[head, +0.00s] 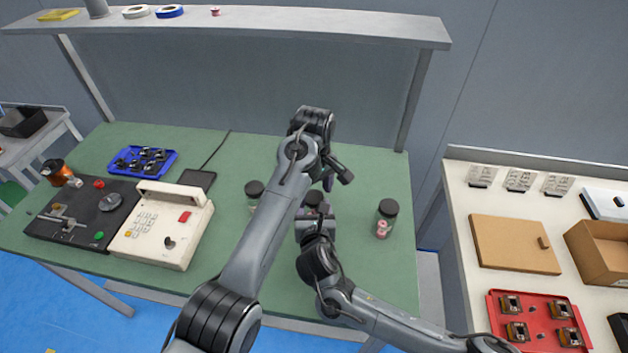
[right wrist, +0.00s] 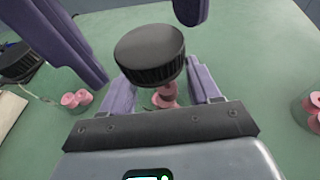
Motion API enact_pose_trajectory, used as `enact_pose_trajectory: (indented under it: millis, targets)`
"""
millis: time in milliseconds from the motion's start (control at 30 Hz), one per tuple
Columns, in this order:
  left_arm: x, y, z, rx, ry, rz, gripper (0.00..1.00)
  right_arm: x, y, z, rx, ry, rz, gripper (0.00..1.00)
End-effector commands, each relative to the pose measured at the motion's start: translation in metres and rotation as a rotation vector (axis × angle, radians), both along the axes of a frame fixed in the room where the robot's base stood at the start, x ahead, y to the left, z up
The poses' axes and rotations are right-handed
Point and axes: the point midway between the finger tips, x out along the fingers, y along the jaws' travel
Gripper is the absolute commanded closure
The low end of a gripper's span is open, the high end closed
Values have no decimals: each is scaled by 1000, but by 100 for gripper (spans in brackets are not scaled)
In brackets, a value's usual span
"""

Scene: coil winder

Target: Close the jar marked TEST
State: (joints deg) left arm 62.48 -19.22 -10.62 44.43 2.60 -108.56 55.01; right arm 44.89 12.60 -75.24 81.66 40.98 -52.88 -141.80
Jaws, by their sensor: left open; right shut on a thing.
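A clear jar with pink spools in it (right wrist: 165,97) stands in the middle of the right wrist view, under a black ribbed lid (right wrist: 148,52). The lid also shows in the head view (head: 313,198). I cannot tell whether it is seated or only resting on the jar. My right gripper (right wrist: 163,92) is shut on the jar's sides below the lid; in the head view (head: 315,212) it comes from the front. My left gripper (head: 328,184) is open above the jar, its purple fingers apart on either side of the lid. No TEST marking is readable.
Lidded jars stand left (head: 254,192) and right (head: 386,217) of the middle one. A cream keypad machine (head: 160,225), a black winder (head: 85,215) and a blue tray (head: 143,161) fill the green table's left side. A shelf (head: 250,24) spans the back.

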Motion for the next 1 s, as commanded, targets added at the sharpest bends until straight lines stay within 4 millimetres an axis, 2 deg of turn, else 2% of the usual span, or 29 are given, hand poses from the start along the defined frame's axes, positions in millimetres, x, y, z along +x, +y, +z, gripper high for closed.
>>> enact_pose_trajectory:
  millis: [133, 433, 800, 833, 933, 1000]
  targets:
    - [0, 0, -7, 1, 1, -1, 27, 0, 0, 0, 0, 0, 0, 100]
    - [0, 0, -8, 1, -1, 0, 27, 0, 0, 0, 0, 0, 0, 100]
    - [0, 0, -8, 0, 0, 0, 83, 0, 0, 0, 0, 0, 0, 100]
    - [0, 0, -8, 0, 0, 0, 85, 0, 0, 0, 0, 0, 0, 100]
    - [0, 0, -8, 0, 0, -40, 86, 0, 0, 0, 0, 0, 0, 100]
    - [0, 0, -8, 0, 0, -140, 86, 0, 0, 0, 0, 0, 0, 100]
